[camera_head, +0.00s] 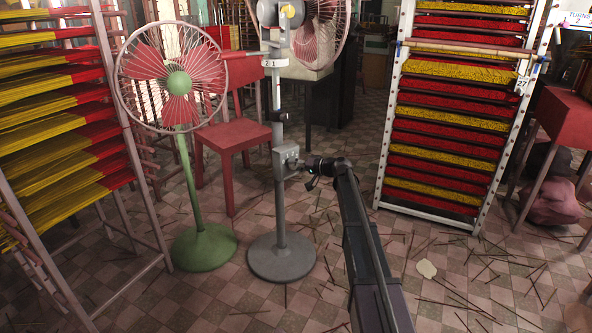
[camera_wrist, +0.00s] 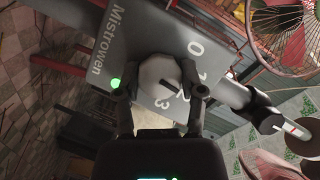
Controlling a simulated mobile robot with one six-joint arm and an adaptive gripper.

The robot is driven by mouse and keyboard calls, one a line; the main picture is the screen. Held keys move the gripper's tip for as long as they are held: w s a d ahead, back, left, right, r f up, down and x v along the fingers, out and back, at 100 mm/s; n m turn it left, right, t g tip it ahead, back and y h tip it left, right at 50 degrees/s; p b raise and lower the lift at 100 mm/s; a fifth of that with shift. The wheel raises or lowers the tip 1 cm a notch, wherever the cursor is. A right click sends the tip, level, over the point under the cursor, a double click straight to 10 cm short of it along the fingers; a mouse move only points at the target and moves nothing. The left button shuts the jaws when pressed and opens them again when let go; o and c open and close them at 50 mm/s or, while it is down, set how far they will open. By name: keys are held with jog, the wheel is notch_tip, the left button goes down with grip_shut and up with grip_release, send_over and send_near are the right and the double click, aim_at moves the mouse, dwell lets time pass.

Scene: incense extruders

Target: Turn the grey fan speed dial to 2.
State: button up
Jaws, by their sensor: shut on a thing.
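The grey fan stands on a round grey base (camera_head: 282,262) with a control box (camera_head: 285,155) on its post. In the wrist view the grey panel (camera_wrist: 135,20) reads "Mistrowen" and carries the numbers 0, 1 and 3; 2 is mostly hidden by a finger. The round grey dial (camera_wrist: 155,72) has a dark pointer mark, slanting up and right, roughly toward 1; its exact setting is hard to tell. My gripper (camera_wrist: 160,88) is shut on the dial, one finger at each side. In the head view my gripper (camera_head: 300,170) reaches the box from the right.
A green light (camera_wrist: 115,83) glows beside the dial. A green fan (camera_head: 180,85) and a red chair (camera_head: 232,140) stand left of the grey fan. Incense racks stand at left (camera_head: 60,110) and right (camera_head: 450,130). Loose sticks litter the tiled floor.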

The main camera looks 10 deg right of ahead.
jog(key=shift+a+m+y+b, duration=0.2)
jog(key=shift+m+y+b, duration=0.4)
jog(key=shift+m, duration=0.4)
jog(key=o, duration=1)
jog(key=shift+o, duration=0.7)
jog(key=shift+d, duration=0.1)
jog(key=shift+s, duration=0.1)
